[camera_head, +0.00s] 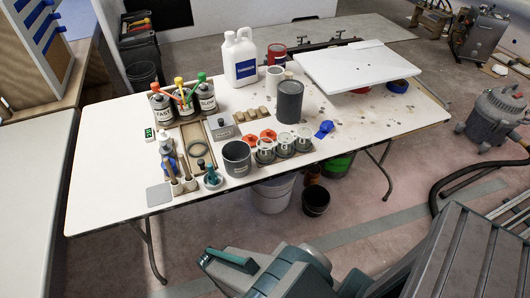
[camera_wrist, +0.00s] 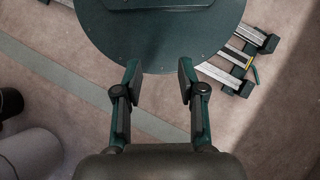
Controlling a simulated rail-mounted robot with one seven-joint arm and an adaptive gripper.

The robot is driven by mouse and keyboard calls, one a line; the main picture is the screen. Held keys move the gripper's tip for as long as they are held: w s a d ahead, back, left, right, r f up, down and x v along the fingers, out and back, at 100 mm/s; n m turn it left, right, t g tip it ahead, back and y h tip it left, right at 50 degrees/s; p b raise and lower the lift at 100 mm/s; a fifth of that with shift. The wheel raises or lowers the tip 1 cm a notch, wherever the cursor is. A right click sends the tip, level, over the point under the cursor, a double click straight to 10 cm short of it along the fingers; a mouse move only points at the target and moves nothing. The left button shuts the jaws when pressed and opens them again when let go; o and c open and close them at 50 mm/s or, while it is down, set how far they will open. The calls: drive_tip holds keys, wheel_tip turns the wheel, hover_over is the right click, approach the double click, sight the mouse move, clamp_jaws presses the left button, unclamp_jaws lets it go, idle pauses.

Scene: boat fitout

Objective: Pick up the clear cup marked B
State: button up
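A row of clear cups with pale marked faces stands near the front edge of the white table, in the head view. I see a left cup (camera_head: 265,151), a middle cup (camera_head: 285,145) and a right cup (camera_head: 303,138). Their letters are too small to read, so I cannot tell which is B. My gripper (camera_wrist: 159,72) is open and empty in the wrist view. It is over the floor and my own round base, away from the table. No cup shows in the wrist view.
Orange rings (camera_head: 268,135) lie behind the cups. A grey pot (camera_head: 237,158) stands left of them, a dark grey can (camera_head: 289,101) behind and blue tape (camera_head: 323,129) to the right. The white table (camera_head: 385,125) is fairly clear at right. Buckets (camera_head: 274,194) stand beneath.

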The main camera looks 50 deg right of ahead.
drive_tip(key=shift+o, duration=0.2)
idle(0.3)
drive_tip(key=o, duration=0.5)
drive_tip(key=shift+c, duration=0.2)
